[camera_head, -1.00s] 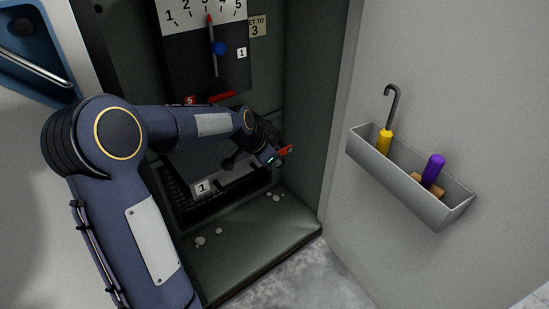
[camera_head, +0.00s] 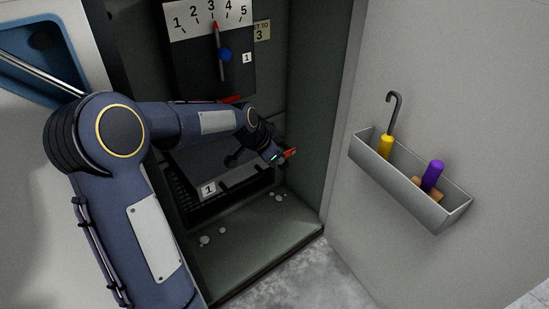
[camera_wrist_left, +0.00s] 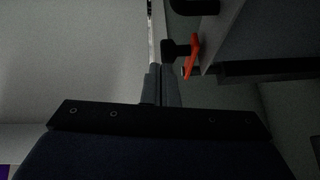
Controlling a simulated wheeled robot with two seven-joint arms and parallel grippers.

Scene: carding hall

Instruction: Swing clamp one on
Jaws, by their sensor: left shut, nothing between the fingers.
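An orange-red lever (camera_head: 290,152) shows just past the end of my left arm, at the right of a dark cabinet. In the left wrist view the orange lever (camera_wrist_left: 193,56) stands beside a black knob (camera_wrist_left: 174,50) at the edge of a grey plate. My left gripper (camera_head: 279,157) is close beside the lever. Its fingers (camera_wrist_left: 162,84) are shut and empty, just below the knob in that view; I cannot tell if they touch it. A white label "1" (camera_head: 208,189) is on the dark slotted unit (camera_head: 240,182). Which clamp it names is unclear. My right gripper is out of view.
A dial (camera_head: 211,17) numbered 1 to 5 has its pointer near 3, with a blue knob (camera_head: 225,55). A grey wall bin (camera_head: 410,182) at right holds a yellow-handled hook (camera_head: 385,146) and a purple-handled tool (camera_head: 433,174). White tufts lie on the cabinet floor (camera_head: 250,235).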

